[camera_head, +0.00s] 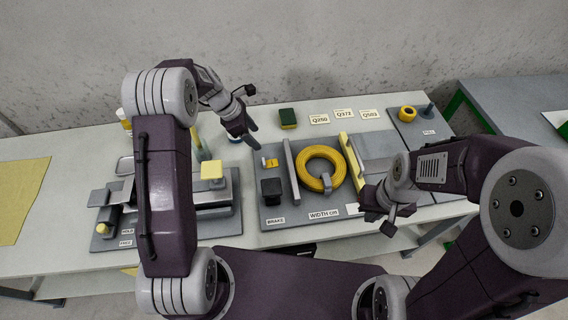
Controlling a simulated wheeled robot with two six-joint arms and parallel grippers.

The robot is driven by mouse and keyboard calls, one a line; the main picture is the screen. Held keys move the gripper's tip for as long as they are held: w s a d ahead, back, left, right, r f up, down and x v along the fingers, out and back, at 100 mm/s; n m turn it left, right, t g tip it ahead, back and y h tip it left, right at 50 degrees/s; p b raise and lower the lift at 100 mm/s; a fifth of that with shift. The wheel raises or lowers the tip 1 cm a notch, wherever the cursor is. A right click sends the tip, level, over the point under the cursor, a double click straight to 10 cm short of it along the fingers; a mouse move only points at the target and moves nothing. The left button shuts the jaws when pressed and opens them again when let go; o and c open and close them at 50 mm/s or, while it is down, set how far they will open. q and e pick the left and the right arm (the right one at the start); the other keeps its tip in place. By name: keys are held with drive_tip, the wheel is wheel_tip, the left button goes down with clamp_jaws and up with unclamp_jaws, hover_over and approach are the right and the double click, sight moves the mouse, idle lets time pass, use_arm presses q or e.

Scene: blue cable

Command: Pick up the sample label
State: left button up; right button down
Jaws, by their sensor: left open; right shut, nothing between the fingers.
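Three small white labels lie in a row at the back of the table, reading about Q250 (319,119), Q373 (343,115) and Q503 (369,114). I cannot tell which one is the sample label. My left gripper (251,134) is open and empty, left of these labels and of the green-and-yellow sponge. My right gripper (388,224) is shut and empty over the front right of the grey board, well in front of the labels. A small white tag (352,209) lies just left of it.
A grey board (285,217) holds a yellow cable coil (321,151), upright plates and a black block (271,189). A grey fixture (215,217) stands left, partly behind my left arm. A yellow roll (407,114) is at right.

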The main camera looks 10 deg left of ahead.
use_arm(q)
approach(263, 161)
drive_tip(key=f, duration=0.2)
drive_tip(key=d+f, duration=0.1)
drive_tip(key=shift+w+f+n+g+b, duration=0.3)
drive_tip(key=shift+f, duration=0.05)
drive_tip(key=x, duration=0.5)
drive_tip(key=shift+w+d, duration=0.15)
drive_tip(key=shift+w, duration=0.05)
drive_tip(key=shift+r, duration=0.1)
clamp_jaws()
drive_tip(key=shift+r, duration=0.1)
